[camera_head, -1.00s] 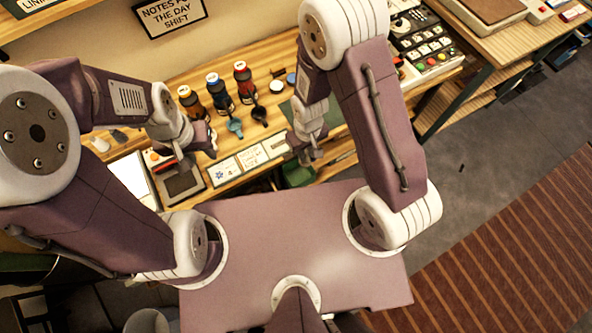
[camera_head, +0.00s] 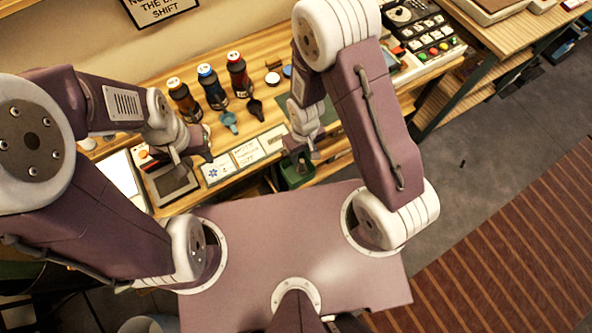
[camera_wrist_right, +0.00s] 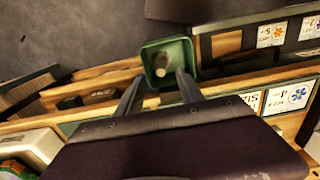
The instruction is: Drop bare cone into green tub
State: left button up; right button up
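The green tub (camera_wrist_right: 181,51) is below my right gripper, and it also shows in the head view (camera_head: 291,179). A small greyish-tan piece, seemingly the cone (camera_wrist_right: 161,63), shows inside the tub's outline in the right wrist view. I cannot tell whether it rests on the tub's floor. My right gripper (camera_wrist_right: 160,76) is open, with its fingers apart on either side of the piece and not visibly touching it. In the head view this gripper (camera_head: 301,158) hangs above the tub. My left gripper (camera_head: 193,158) looks open and empty above the left of the table.
Three capped bottles (camera_head: 212,88) stand on the wooden table (camera_head: 262,57). A teal scoop (camera_head: 229,121) and a black scoop (camera_head: 256,108) lie in front of them. Labelled cards (camera_head: 246,153) line the front edge. A control panel (camera_head: 428,38) is at the back right.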

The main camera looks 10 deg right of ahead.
notch_tip(320, 180, up, 9)
jog(key=shift+p, duration=0.3)
dwell(0.7)
jog(key=w+d+r+m+t, duration=0.1)
jog(key=w+d+r+m, duration=0.1)
jog(key=d+r, duration=0.3)
jog(key=s+d+r+m, duration=0.2)
jog(key=s+d, duration=0.1)
jog(key=s, duration=0.2)
jog(key=shift+s+d, duration=0.15)
jog(key=shift+d, duration=0.15)
